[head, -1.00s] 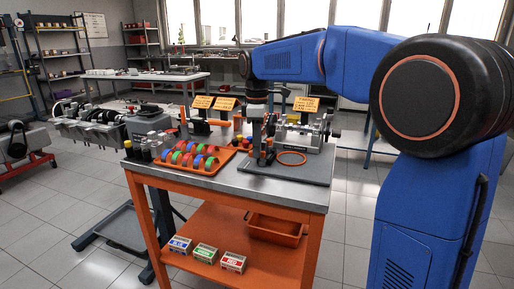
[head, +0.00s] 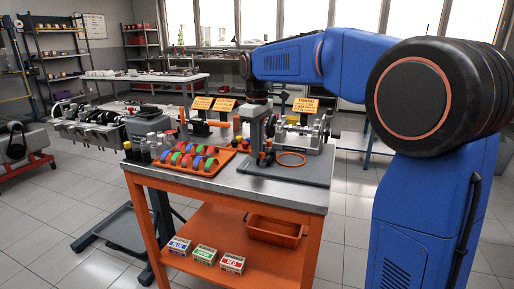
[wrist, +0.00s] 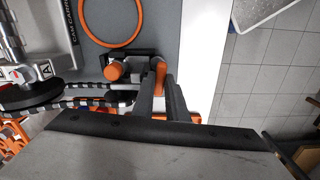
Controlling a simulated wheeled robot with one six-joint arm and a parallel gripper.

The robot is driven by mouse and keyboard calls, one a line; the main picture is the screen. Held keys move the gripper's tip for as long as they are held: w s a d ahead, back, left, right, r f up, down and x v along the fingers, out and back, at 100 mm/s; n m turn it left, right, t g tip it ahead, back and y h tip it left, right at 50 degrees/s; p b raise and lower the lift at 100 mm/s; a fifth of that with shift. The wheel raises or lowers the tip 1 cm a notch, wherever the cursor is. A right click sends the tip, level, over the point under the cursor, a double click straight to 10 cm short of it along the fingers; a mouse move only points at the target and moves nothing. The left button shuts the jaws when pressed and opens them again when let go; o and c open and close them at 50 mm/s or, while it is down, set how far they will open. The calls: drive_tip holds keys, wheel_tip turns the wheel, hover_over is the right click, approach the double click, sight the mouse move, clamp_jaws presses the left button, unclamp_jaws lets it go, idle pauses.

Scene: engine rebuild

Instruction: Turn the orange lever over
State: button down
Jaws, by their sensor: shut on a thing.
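The orange lever (wrist: 160,76) shows in the wrist view between the two dark fingers of my gripper (wrist: 161,92). The fingers are shut on it, and only its upper end is clear of them. A round orange knob (wrist: 115,71) on a dark mount sits just to the left of the lever, apart from the fingers. In the head view, my arm reaches down to the fixture on the grey base plate (head: 285,173). The fingertips and lever are too small and partly hidden there to make out.
An orange ring (head: 291,159) lies on the plate. A toothed chain (wrist: 65,106) runs close left of the fingers. A tray of coloured rings (head: 196,157), small bottles (head: 150,146) and orange signs (head: 305,105) stand nearby. The bench's near right corner is clear.

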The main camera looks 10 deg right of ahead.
drive_tip(key=c, duration=1.8)
unclamp_jaws()
drive_tip(key=shift+o, duration=0.2)
drive_tip(key=n, duration=0.4)
drive_tip(key=s+n, duration=0.1)
drive_tip(key=n, duration=0.1)
drive_tip(key=shift+a+n, duration=0.25)
drive_tip(key=shift+n, duration=0.05)
wheel_tip(320, 180, up, 18)
drive_tip(key=shift+f, duration=0.25)
